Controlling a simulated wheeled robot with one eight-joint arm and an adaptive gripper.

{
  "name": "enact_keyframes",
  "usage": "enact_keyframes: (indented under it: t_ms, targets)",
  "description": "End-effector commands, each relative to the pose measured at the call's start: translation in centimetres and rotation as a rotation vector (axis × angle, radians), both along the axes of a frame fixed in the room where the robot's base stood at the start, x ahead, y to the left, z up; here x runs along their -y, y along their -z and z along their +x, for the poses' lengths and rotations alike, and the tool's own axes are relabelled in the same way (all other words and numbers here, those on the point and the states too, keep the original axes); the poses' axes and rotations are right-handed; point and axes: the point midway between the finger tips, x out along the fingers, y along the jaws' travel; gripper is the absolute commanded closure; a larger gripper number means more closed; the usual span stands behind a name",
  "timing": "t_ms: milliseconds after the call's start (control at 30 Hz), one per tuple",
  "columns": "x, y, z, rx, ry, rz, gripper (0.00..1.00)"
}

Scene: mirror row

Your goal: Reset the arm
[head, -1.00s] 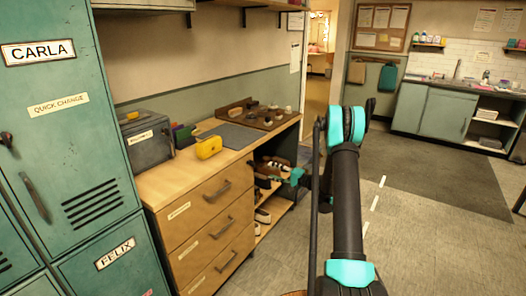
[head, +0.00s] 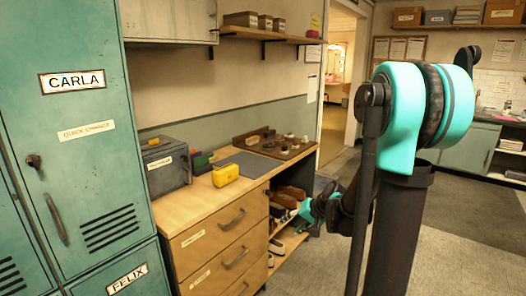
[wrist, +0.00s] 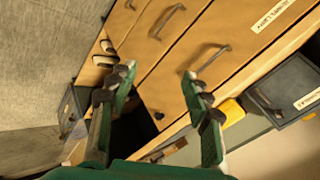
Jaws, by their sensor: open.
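My gripper (wrist: 158,82) is open and empty in the wrist view. Its two fingers are spread apart, with the drawer fronts and the open shelf space beyond them. In the head view my gripper (head: 304,213) is small and partly hidden, in front of the open shelves at the right end of the wooden counter (head: 178,208). My arm is bent, with its large teal and black joint close to the camera at the right.
A yellow object (head: 225,174) and a grey box (head: 165,165) stand on the counter. Shoes (head: 277,246) sit on the shelves below. Teal lockers (head: 85,135) stand at the left. The floor (head: 450,245) at the right is clear.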

Motion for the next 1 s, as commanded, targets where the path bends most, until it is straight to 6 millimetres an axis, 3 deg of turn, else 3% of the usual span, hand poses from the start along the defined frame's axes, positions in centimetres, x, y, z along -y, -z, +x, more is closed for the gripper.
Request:
enact_keyframes:
  t_ms: [33,200,500,700,1000]
  targets:
    - [0.3,0.0,-1.9,-0.006,-0.009,-0.042,0.51]
    - [2.1,0.7,-7.7,-0.023,-0.033,-0.203,0.51]
    - [6.2,2.6,-17.0,-0.045,-0.071,-0.473,0.51]
    - [8.2,3.5,-20.3,-0.052,-0.084,-0.58,0.51]
    - [8.6,3.7,-20.9,-0.053,-0.086,-0.602,0.51]
